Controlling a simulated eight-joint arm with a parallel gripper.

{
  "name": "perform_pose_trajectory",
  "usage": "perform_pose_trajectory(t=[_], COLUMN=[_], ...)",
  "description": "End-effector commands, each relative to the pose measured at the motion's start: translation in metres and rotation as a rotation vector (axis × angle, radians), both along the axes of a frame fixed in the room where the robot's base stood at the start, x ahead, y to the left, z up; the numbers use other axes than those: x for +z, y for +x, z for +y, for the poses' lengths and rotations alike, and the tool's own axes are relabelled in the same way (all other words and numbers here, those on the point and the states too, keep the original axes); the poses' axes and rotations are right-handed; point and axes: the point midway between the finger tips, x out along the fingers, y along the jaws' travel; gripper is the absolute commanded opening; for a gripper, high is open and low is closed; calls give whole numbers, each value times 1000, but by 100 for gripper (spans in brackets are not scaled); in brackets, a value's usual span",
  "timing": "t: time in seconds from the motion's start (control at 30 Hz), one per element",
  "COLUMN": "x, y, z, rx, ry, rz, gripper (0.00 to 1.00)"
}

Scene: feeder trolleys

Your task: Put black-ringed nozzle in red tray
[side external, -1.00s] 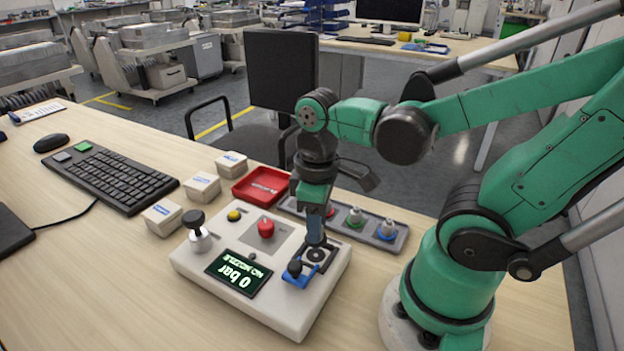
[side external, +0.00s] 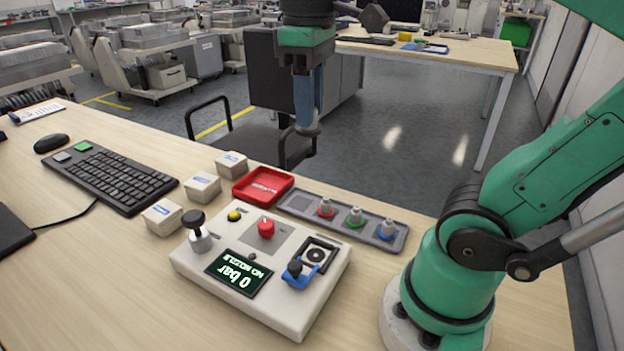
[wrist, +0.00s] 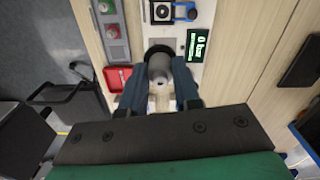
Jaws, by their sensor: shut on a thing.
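My gripper (side external: 308,112) is raised high above the far side of the table and is shut on a grey nozzle (wrist: 159,68). In the wrist view the nozzle sits between the two dark blue fingers, with a black ring (wrist: 158,49) at its far end. In the side view only the nozzle's lower end (side external: 307,130) shows under the fingers. The red tray (side external: 237,195) lies on the table below my gripper, slightly left in the side view. It also shows left of the nozzle in the wrist view (wrist: 107,77). Pale lettering shows on its floor.
A grey rack (side external: 400,243) beside the tray holds red-, green- and blue-ringed nozzles; its left end is empty. The white test unit (side external: 215,277) has a bare seat (side external: 316,256), a blue clamp (side external: 299,281) and a "0 bar" display. Small white boxes (side external: 203,187) stand left of the tray.

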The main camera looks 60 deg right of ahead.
Motion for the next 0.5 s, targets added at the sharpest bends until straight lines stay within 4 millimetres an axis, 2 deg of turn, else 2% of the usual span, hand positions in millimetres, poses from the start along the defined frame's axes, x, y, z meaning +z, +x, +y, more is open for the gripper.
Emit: perform_pose_trajectory(t=[0.23,0.5], x=[18,12], y=[61,129], z=[-29,-77], rx=[-382,-849], ry=[0,-1], rz=[0,-1], gripper=[0,0])
